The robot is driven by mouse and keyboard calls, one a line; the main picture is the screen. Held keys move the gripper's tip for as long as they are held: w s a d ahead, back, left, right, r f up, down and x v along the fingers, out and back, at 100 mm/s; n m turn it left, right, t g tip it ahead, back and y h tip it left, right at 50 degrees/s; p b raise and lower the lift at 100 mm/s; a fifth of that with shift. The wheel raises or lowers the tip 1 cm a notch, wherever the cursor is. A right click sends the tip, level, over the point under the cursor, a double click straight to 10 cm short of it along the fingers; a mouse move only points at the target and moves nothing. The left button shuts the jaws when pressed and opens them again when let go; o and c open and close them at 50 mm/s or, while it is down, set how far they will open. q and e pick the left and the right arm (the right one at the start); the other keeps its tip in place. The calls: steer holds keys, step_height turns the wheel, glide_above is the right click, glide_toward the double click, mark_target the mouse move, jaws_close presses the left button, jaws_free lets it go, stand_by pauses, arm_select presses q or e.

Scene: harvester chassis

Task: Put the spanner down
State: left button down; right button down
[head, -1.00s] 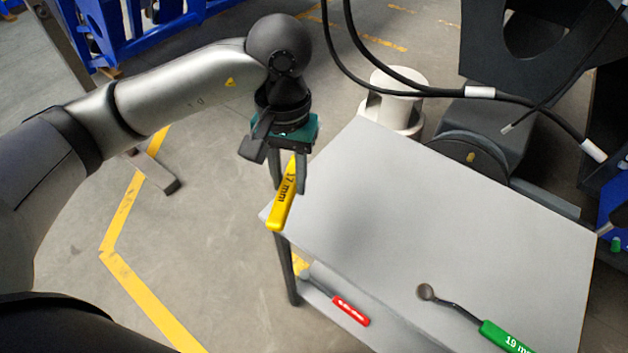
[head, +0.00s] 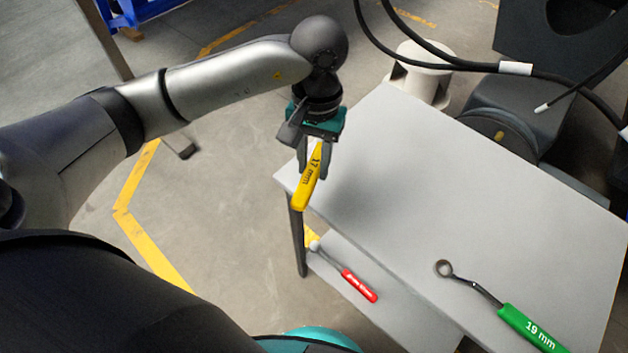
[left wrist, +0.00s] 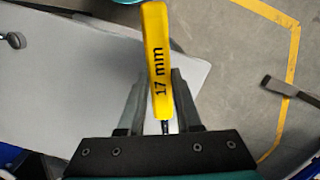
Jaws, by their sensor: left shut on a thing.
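My left gripper (head: 314,165) is shut on a spanner with a yellow handle marked 17 mm (head: 308,183). The yellow handle also shows in the left wrist view (left wrist: 156,60), between the two fingers (left wrist: 163,105). In the head view the gripper points down over the left corner of the grey table top (head: 430,180), with the handle slanting toward the lower left. I cannot tell the exact gap between spanner and table. The spanner's metal end is mostly hidden by the gripper. My right gripper is not in view.
A green-handled 19 mm spanner (head: 530,327) lies on the table's near right part. A red-handled tool (head: 359,286) lies on the lower shelf (head: 400,310). Black cables (head: 460,65) hang beyond the far edge. The middle of the table top is bare.

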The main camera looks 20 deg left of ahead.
arm_select(q)
steer(key=shift+f, duration=1.1)
steer(key=shift+f+b, duration=0.4)
steer(key=shift+f, duration=1.35)
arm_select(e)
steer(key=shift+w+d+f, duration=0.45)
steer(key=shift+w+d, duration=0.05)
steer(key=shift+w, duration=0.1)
arm_select(q)
steer(key=shift+f, duration=0.15)
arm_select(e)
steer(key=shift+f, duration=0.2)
arm_select(q)
steer(key=c, duration=0.6)
jaws_free()
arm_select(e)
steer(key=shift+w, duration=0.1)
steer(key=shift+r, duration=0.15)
